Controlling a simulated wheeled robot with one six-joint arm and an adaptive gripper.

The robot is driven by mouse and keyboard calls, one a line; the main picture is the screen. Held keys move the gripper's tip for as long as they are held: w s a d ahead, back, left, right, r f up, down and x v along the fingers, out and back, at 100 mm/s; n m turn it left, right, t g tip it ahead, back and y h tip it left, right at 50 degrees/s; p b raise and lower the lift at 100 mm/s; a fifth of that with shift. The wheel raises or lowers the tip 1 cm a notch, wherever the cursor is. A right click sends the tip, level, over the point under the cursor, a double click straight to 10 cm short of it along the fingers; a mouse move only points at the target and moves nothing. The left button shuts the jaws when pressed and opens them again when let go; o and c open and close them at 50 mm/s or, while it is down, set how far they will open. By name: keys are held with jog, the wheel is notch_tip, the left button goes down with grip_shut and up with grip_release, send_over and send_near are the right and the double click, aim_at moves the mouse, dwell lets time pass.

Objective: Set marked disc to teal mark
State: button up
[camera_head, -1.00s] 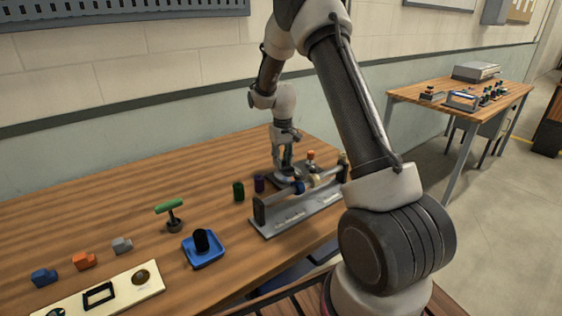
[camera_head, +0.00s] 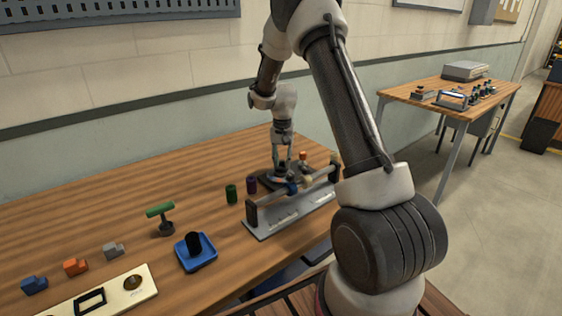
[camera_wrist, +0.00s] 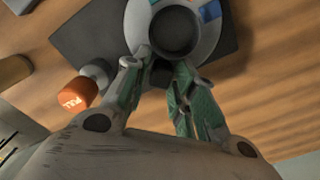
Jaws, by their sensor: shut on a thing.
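The disc (camera_wrist: 205,42) is a pale grey ring with a dark round centre, seen at the top of the wrist view. Blue and orange patches show on its upper right; I cannot tell a teal mark from these. It sits on a dark square plate (camera_wrist: 85,22). My gripper (camera_wrist: 163,78) is at the disc's near edge, its green-padded fingers shut on a small dark part of the disc, mostly hidden between them. In the head view my gripper (camera_head: 282,167) points down at the dark plate (camera_head: 264,181), behind the roller stand.
An orange-capped knob (camera_wrist: 78,92) stands close left of my fingers in the wrist view. A grey roller stand (camera_head: 290,215) is in front. Green (camera_head: 231,194) and purple (camera_head: 252,184) cylinders stand left of the plate. A blue tray (camera_head: 196,253) is farther left.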

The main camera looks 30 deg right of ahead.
jog(key=shift+s+a+f, duration=0.1)
jog(key=shift+s+f, duration=0.1)
jog(key=shift+s, duration=0.2)
jog(key=o, duration=0.9)
jog(key=shift+r, duration=0.1)
jog(key=shift+w, duration=0.1)
jog(key=shift+r, duration=0.15)
notch_tip(320, 180, up, 12)
jog(key=shift+f, duration=0.15)
